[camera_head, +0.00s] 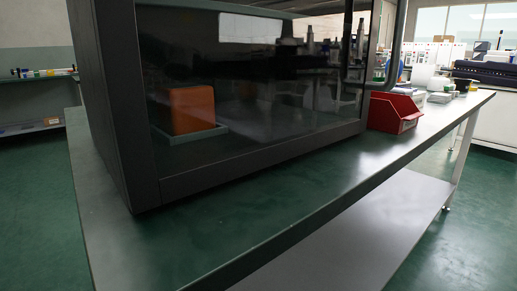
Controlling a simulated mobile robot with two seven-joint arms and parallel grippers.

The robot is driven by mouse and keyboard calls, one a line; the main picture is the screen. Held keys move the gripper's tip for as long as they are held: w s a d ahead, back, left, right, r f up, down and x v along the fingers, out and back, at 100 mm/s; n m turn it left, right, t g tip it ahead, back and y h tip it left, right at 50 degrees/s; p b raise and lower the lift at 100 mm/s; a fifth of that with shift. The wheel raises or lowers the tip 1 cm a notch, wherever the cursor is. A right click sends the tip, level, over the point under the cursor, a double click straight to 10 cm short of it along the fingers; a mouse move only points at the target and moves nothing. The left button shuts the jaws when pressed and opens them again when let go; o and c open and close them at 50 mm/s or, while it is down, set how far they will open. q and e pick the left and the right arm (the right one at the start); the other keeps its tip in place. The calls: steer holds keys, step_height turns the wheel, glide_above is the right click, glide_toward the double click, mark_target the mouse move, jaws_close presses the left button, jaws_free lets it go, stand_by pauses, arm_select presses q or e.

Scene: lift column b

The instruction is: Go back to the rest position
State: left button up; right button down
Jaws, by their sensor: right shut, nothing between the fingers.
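Neither of my grippers can be made out in the head view. A large dark cabinet (126,110) with a glass front (260,85) stands on a dark green bench (290,205). A dark bar-shaped handle (396,45) stands out at the right side of the glass front. Behind the glass, an orange block (191,109) sits on a pale tray (207,135). Reflections on the glass hide much of the interior.
A red open bin (393,113) stands on the bench right of the cabinet, with small containers (440,97) beyond it. A lower shelf (350,235) runs under the bench. The green floor (475,235) at the right is clear. Another shelf (30,128) is at far left.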

steer(key=s+d+f+m+h, duration=0.1)
steer(key=s+f+m+h, duration=0.2)
steer(key=f+m+h, duration=0.4)
steer(key=s+d+f+m+h, duration=0.1)
steer(key=s+f+m+h, duration=0.1)
steer(key=f+m+h, duration=0.55)
steer(key=s+f+m+g+h, duration=0.15)
steer(key=s+f+g, duration=0.25)
steer(key=s, duration=0.7)
steer(key=s+f+m+g+h, duration=0.1)
steer(key=s+f+g+h, duration=0.3)
steer(key=s, duration=0.6)
steer(key=s+a+f+m+g+y, duration=0.1)
steer(key=s+a+f+m+y, duration=0.2)
steer(key=a, duration=0.5)
steer(key=s+a+f+m+g+y, duration=0.1)
steer(key=a+m+y, duration=0.3)
steer(key=a, duration=0.4)
step_height(320, 180, up, 80)
steer(key=a+p, duration=0.1)
steer(key=p, duration=7.9)
steer(key=shift+w+r+y+p, duration=0.2)
steer(key=shift+w+y+p, duration=0.05)
steer(key=shift+y+p, duration=0.05)
